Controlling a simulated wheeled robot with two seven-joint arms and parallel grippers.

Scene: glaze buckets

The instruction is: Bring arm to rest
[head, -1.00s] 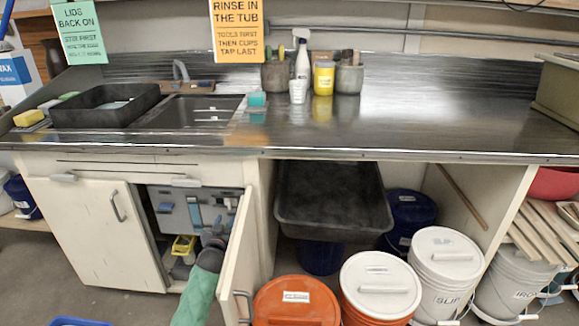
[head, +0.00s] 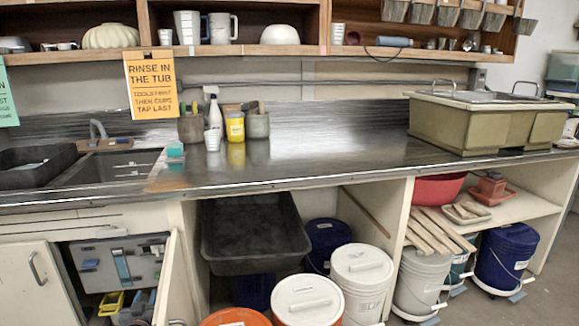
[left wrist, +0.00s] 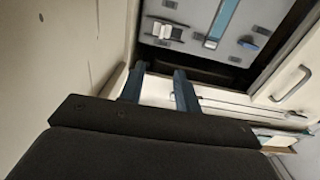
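My left gripper (head: 142,300) is low at the left of the head view, by the open cupboard under the counter. It is partly cut off by the bottom edge and hard to make out there. In the left wrist view its two blue fingers (left wrist: 158,84) stand apart with nothing between them. They point toward the cupboard interior, where a grey panel with blue and white fittings (left wrist: 215,30) shows. The open cupboard door (head: 170,285) stands just right of the gripper in the head view. My right gripper is not in view.
A yellow item (head: 111,303) sits low inside the cupboard. A black tub (head: 255,235) and several lidded buckets, one of them white (head: 362,265), stand under the counter to the right. The counter (head: 330,160) is bare in its middle.

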